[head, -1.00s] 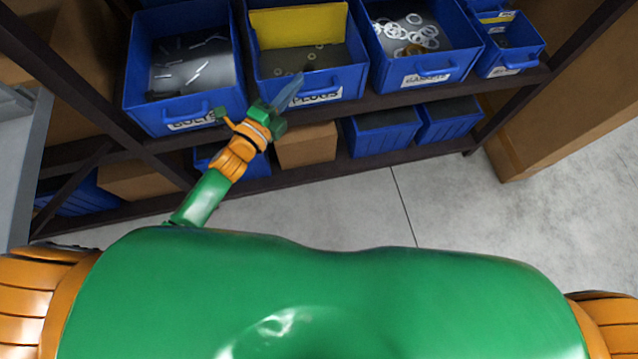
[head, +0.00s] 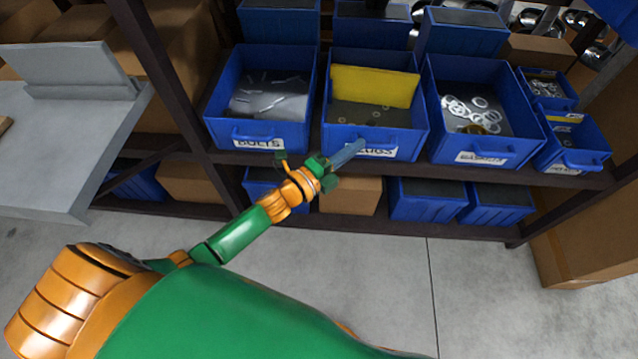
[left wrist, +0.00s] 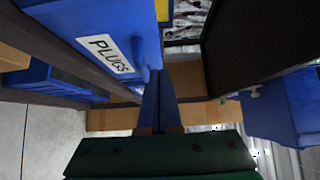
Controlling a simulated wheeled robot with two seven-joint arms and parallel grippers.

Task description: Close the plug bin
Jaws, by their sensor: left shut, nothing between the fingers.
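The plug bin (head: 402,146) is a blue open-topped bin with a "PLUGS" label, a yellow divider (head: 375,86) and a few small rings inside. It stands on the upper shelf between the bolts bin and the washer bin. My left gripper (head: 348,154) is shut and empty. Its fingers overlap the left part of the bin's front label in the head view. In the left wrist view the plug bin (left wrist: 100,30) is at upper left, and my shut fingers (left wrist: 160,90) are close beside its front handle; I cannot tell whether they touch. My right gripper is out of view.
The bolts bin (head: 215,125) is left of it and the washer bin (head: 530,148) right. Smaller blue bins (head: 598,160) stand farther right. The lower shelf holds more bins and a cardboard box (head: 350,196). A grey table (head: 60,150) is at left. Floor in front is clear.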

